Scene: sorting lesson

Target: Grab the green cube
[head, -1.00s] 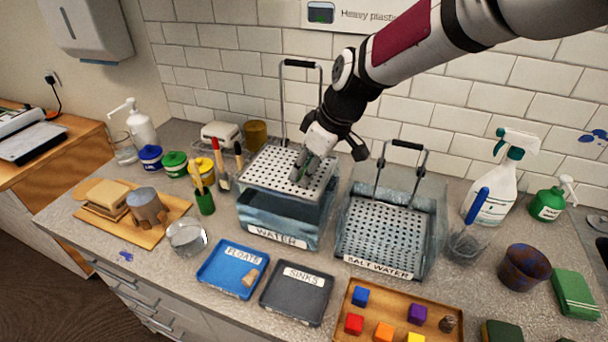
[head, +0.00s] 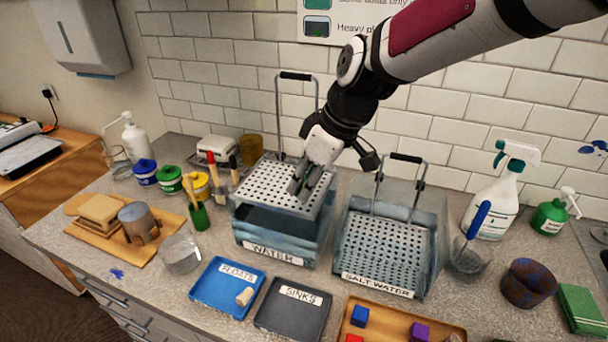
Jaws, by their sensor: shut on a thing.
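My gripper (head: 303,186) points down at the perforated tray (head: 262,187) of the tank labelled WATER (head: 275,240). Its fingers are closed close above or at the tray's right part; I cannot tell whether they touch it. A small bit of green, the green cube (head: 312,179), seems to show between the fingers, mostly hidden by them. No other green cube is in view.
The SALT WATER tank (head: 385,245) stands to the right, with an upright handle. The blue FLOATS tray (head: 215,300) holds a tan piece; the grey SINKS tray (head: 290,322) is empty. A wooden tray (head: 385,307) holds coloured cubes, cut off below.

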